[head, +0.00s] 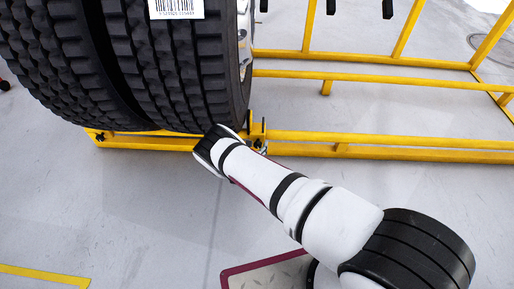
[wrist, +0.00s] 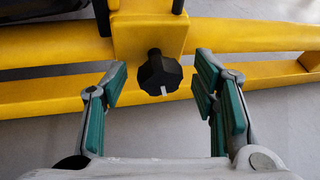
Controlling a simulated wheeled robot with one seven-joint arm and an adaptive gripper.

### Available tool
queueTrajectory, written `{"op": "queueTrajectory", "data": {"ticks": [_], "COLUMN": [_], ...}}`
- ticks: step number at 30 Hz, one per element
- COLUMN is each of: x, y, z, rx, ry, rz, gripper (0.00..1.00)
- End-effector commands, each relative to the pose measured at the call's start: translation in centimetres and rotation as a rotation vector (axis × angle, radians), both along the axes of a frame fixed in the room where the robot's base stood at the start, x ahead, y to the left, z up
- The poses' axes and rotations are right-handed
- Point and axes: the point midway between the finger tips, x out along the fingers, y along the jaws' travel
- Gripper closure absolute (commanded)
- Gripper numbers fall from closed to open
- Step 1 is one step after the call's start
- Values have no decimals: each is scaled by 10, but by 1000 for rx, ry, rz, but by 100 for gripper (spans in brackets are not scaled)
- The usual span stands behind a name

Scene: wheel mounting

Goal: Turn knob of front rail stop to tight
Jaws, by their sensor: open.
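The knob (wrist: 158,76) is black and faceted, with a white mark at its lower edge, in the middle of the wrist view. It sits on the front of the yellow rail stop (wrist: 150,28), which is mounted on the yellow rail (wrist: 245,36). My gripper (wrist: 153,84) is open, with one green-padded finger on each side of the knob and gaps between. Neither finger touches it.
Large black tyres (head: 175,70) stand on the yellow rack (head: 380,139) to the left of the stop. The rack's rails run on to the right, empty near the stop. A yellow floor line (head: 40,276) lies at lower left. The grey floor in front is mostly clear.

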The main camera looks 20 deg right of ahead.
Motion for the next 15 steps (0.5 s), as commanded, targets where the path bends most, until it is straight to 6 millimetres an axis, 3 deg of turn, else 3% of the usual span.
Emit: {"op": "queueTrajectory", "data": {"ticks": [5,12,15], "x": [0,0,0], "y": [0,0,0], "z": [0,0,0], "rx": [0,0,0], "ry": [0,0,0], "rz": [0,0,0], "gripper": [46,95,95]}}
